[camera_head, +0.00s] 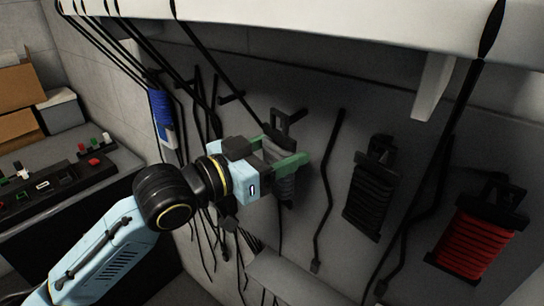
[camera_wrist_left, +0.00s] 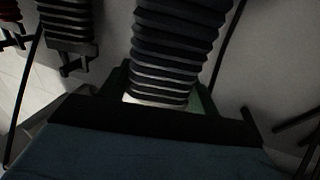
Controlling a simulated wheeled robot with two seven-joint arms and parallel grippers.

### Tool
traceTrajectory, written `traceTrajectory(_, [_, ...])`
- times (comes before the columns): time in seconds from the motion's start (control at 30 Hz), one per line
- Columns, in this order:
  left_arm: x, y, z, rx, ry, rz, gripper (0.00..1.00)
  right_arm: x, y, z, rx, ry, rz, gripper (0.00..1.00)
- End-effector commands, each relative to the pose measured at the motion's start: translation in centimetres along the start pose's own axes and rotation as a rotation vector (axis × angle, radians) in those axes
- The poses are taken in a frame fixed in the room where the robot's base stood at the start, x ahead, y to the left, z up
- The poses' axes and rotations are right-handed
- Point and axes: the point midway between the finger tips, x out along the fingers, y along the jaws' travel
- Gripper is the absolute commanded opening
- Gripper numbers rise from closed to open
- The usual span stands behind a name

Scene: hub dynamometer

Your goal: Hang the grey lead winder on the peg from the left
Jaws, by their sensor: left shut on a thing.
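The grey lead winder (camera_head: 285,188) is upright, close to the grey wall panel in the head view, with a dark loop (camera_head: 287,120) at its top. My left gripper (camera_head: 283,158) is shut on it, with green fingers around its body. In the left wrist view the ribbed winder (camera_wrist_left: 175,45) sits between the green fingers. I cannot tell whether its loop is around a peg. A short dark peg (camera_head: 231,98) sticks out of the panel, left of the loop, with no winder on it. My right gripper is not in view.
A white shelf (camera_head: 330,25) overhangs above. A bench with a dark tray (camera_head: 60,183) stands at left.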

Motion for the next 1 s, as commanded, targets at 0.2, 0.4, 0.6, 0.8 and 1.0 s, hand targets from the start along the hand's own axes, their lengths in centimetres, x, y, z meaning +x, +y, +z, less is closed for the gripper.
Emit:
traceTrajectory(0.2, [1.3, -0.3, 0.1, 0.001, 0.003, 0.0, 0.33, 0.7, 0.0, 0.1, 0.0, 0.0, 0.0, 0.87])
traceTrajectory(0.4, [2.5, -0.6, 0.1, 0.001, 0.003, 0.0, 0.33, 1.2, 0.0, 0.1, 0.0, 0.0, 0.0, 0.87])
traceTrajectory(0.6, [3.3, -0.8, 0.6, 0.0, 0.003, 0.001, 0.33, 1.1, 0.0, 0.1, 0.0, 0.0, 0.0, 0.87])
traceTrajectory(0.8, [3.7, -0.9, 0.9, 0.001, 0.002, 0.001, 0.33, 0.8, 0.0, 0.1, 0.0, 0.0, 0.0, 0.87])
traceTrajectory(1.0, [3.7, -1.0, 1.1, 0.0, 0.002, 0.0, 0.33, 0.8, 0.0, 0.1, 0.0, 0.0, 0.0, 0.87])
